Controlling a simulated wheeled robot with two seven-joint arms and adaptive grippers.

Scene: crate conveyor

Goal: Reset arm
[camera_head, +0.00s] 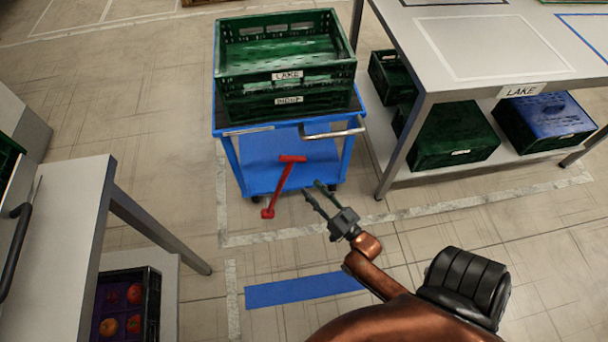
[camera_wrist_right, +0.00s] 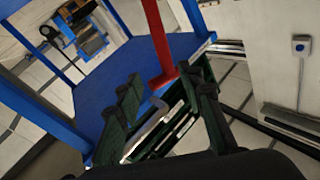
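My right arm comes in from the bottom right in the head view, copper-coloured with a dark wrist part. Its gripper (camera_head: 315,190) points up and left toward the blue cart (camera_head: 258,165). The two green fingers are spread apart with nothing seen between them. In the right wrist view the gripper (camera_wrist_right: 165,85) also shows its fingers apart. A red bar (camera_head: 283,185) at the front of the cart is close to the fingertips in the head view and lies beyond them in the wrist view (camera_wrist_right: 162,45). My left gripper is not in view.
Two stacked green crates, the upper labelled LAKE (camera_head: 235,83), the lower INDIGO (camera_head: 240,106), sit on the cart. A grey table (camera_head: 475,75) with crates beneath stands at right. Another table (camera_head: 65,235) and a crate of red and orange items (camera_head: 152,310) stand at left.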

